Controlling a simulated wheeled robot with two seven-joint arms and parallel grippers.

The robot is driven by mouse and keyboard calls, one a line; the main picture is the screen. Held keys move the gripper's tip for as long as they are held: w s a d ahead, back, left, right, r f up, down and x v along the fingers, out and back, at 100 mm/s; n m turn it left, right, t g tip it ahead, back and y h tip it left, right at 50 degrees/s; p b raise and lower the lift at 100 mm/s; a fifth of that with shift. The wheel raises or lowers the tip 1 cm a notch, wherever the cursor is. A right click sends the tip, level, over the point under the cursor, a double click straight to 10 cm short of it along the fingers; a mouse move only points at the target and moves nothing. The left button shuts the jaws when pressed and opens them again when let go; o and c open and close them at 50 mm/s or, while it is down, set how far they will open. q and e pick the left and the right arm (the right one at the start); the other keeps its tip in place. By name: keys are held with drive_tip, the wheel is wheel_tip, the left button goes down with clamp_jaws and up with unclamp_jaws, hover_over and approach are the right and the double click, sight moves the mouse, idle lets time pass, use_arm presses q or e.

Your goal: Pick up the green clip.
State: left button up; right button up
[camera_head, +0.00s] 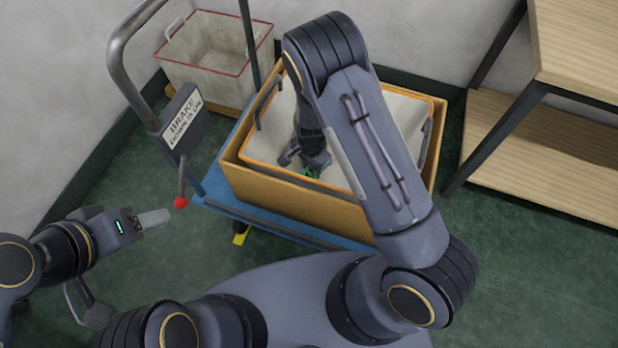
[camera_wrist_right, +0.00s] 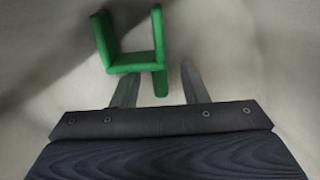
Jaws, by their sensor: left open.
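The green clip (camera_wrist_right: 135,62) lies on the pale lining inside the wooden crate (camera_head: 300,207). In the right wrist view it is a bright green piece with upright arms, just ahead of my right fingers, and one leg reaches down between them. In the head view only a small green part (camera_head: 307,172) shows beside my right gripper (camera_head: 312,160), which reaches down into the crate. The right fingers (camera_wrist_right: 160,85) stand apart, and no grip on the clip shows. My left gripper (camera_head: 155,217) is open and empty, left of the crate near a red knob.
The crate stands on a blue cart (camera_head: 290,228) with a grey push handle, a brake sign (camera_head: 185,118) and a red-knobbed lever (camera_head: 180,202). A white red-rimmed bin (camera_head: 205,65) is behind. A wooden shelf (camera_head: 560,140) stands right. Green floor is open at lower right.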

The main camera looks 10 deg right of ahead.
drive_tip(key=shift+r, duration=0.1)
clamp_jaws()
wheel_tip(320, 180, up, 18)
drive_tip(key=p, duration=0.4)
drive_tip(key=shift+p, duration=0.4)
